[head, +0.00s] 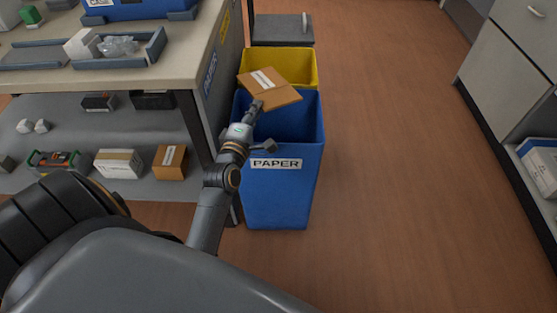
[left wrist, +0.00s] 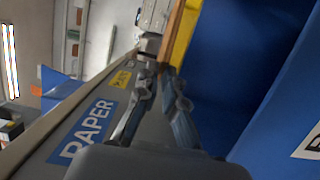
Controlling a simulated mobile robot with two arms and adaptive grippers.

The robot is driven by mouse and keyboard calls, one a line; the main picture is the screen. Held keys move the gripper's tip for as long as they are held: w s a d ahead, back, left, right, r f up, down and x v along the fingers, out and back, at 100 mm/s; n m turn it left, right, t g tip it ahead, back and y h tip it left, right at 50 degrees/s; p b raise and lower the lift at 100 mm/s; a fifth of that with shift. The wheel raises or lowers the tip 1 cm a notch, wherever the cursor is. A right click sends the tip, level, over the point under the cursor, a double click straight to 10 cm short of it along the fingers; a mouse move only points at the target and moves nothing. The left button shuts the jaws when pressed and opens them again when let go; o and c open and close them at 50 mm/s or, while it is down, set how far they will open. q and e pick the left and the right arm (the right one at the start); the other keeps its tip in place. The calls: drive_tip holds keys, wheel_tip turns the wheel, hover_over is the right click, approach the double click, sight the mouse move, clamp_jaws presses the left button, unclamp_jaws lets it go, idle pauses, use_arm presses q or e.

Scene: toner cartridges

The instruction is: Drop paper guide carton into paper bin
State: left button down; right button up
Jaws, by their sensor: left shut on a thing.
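My left gripper (head: 257,105) is shut on the carton's near edge, over the bin's opening. In the left wrist view, the carton (left wrist: 171,34) shows nearly edge-on as a thin brown strip at the fingertips of my left gripper (left wrist: 158,72). The blue bin (left wrist: 225,65) fills the right of that view. My right gripper is not in view.
A yellow bin (head: 308,66) stands directly behind the blue one, with a grey bin (head: 283,29) farther back. A workbench (head: 190,45) with trays and a lower shelf of boxes stands close on the left. The floor (head: 400,170) to the right is clear.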

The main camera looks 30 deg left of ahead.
use_arm(q)
drive_tip(key=c, duration=1.4)
unclamp_jaws()
drive_tip(key=v, duration=1.2)
